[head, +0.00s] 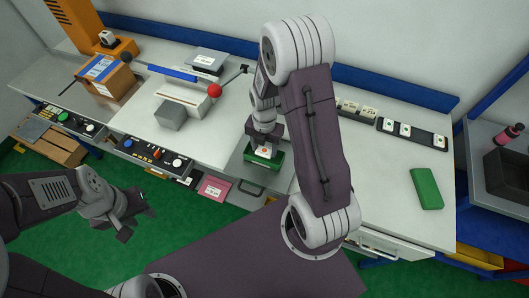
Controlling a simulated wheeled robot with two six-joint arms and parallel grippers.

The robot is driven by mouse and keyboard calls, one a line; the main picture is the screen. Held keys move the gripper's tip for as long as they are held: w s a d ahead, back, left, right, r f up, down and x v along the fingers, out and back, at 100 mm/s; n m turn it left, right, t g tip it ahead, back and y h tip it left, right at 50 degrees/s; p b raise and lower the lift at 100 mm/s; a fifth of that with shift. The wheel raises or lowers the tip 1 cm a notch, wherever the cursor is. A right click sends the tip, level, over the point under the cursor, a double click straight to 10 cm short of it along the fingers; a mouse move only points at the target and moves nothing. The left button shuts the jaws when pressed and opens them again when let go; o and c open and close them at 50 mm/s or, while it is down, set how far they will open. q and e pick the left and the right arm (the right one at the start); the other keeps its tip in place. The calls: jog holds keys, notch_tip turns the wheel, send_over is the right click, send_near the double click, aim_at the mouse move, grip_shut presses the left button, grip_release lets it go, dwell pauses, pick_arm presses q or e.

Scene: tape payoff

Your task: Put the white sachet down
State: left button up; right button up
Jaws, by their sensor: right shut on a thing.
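The white sachet (264,153), with a reddish mark on it, shows below the jaws of my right gripper (264,143). My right gripper points down and is shut on it. The sachet is over or inside a small green tray (276,162) at the bench's front edge. I cannot tell whether it touches the tray's floor. My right arm hides part of the bench behind it. My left gripper (138,216) is at the lower left, over the green floor, away from the bench. Its fingers look apart, with nothing between them.
A dark strip (424,138) with several white pieces and a green block (426,188) lie on the right bench. A red-knobbed lever (214,91), a grey block (171,117) and a cardboard box (105,78) stand on the left. A pink card (214,188) is below the bench edge.

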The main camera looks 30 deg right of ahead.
aim_at(264, 150)
notch_tip(264, 150, down, 4)
jog(key=shift+w+f, duration=0.1)
jog(key=shift+w, duration=0.05)
jog(key=shift+f, duration=0.1)
jog(key=o, duration=1.5)
jog(key=shift+c, duration=0.2)
notch_tip(264, 150, up, 12)
jog(key=shift+r, duration=0.2)
jog(key=shift+s+a+r+m, duration=0.1)
jog(key=shift+s+a+m, duration=0.1)
jog(key=shift+m, duration=0.35)
jog(key=shift+s+a+m, duration=0.15)
jog(key=shift+s+m, duration=0.05)
jog(key=shift+m, duration=0.35)
jog(key=s+a+m, duration=0.2)
jog(key=s+m, duration=0.2)
jog(key=m, duration=0.8)
jog(key=s+a+m+t, duration=0.1)
jog(key=s+a+m, duration=0.1)
jog(key=m, duration=1)
jog(key=shift+s+a+r, duration=0.15)
jog(key=shift+s+r, duration=0.25)
jog(key=shift+s, duration=0.5)
